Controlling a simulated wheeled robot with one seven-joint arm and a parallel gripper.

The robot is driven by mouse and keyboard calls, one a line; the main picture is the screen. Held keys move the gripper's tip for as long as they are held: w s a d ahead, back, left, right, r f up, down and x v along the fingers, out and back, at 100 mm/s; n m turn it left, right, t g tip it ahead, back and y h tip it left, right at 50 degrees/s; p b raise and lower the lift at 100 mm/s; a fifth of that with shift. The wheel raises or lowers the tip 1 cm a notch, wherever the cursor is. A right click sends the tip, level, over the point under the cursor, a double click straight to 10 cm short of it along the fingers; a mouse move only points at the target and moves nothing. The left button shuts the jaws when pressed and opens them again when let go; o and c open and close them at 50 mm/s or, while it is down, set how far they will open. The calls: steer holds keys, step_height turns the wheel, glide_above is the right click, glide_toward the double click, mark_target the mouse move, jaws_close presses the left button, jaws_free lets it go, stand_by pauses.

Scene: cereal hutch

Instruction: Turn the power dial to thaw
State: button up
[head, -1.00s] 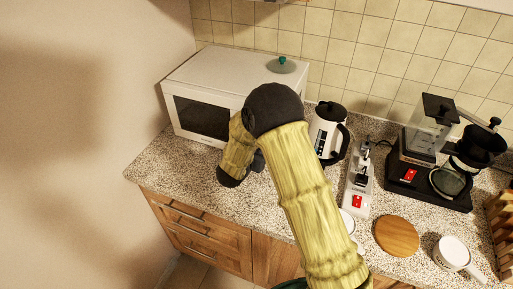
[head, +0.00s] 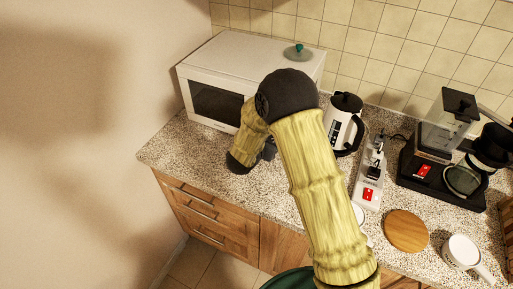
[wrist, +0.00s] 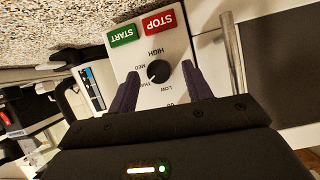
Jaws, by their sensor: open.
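The white microwave (head: 235,52) stands at the back left of the counter in the head view; my arm hides its control panel there. In the wrist view the panel (wrist: 178,45) shows a round black power dial (wrist: 158,72) with HIGH, MED, LOW and THAW printed around it. Which label the dial's mark points to is too small to tell. My gripper (wrist: 160,70) is open in front of the panel, one finger on each side of the dial. I cannot tell whether the fingers touch it. A green START button (wrist: 122,36) and a red STOP button (wrist: 158,23) are beside the dial.
A metal door handle (wrist: 234,55) runs close to one finger. The white kettle (head: 341,128) stands right of the microwave.

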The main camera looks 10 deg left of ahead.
steer(key=b+v, duration=0.2)
steer(key=v, duration=1.4)
steer(key=shift+s+r, duration=0.2)
steer(key=shift+s, duration=0.05)
steer(key=w+d+r+n+g+y, duration=0.2)
steer(key=d+n+y, duration=0.1)
steer(key=d+y, duration=0.35)
steer(key=s+d+f+n+g+h, duration=0.2)
steer(key=s+d+g, duration=0.5)
steer(key=s+d, duration=0.7)
steer(key=d, duration=0.3)
steer(key=shift+s, duration=0.3)
stand_by(0.4)
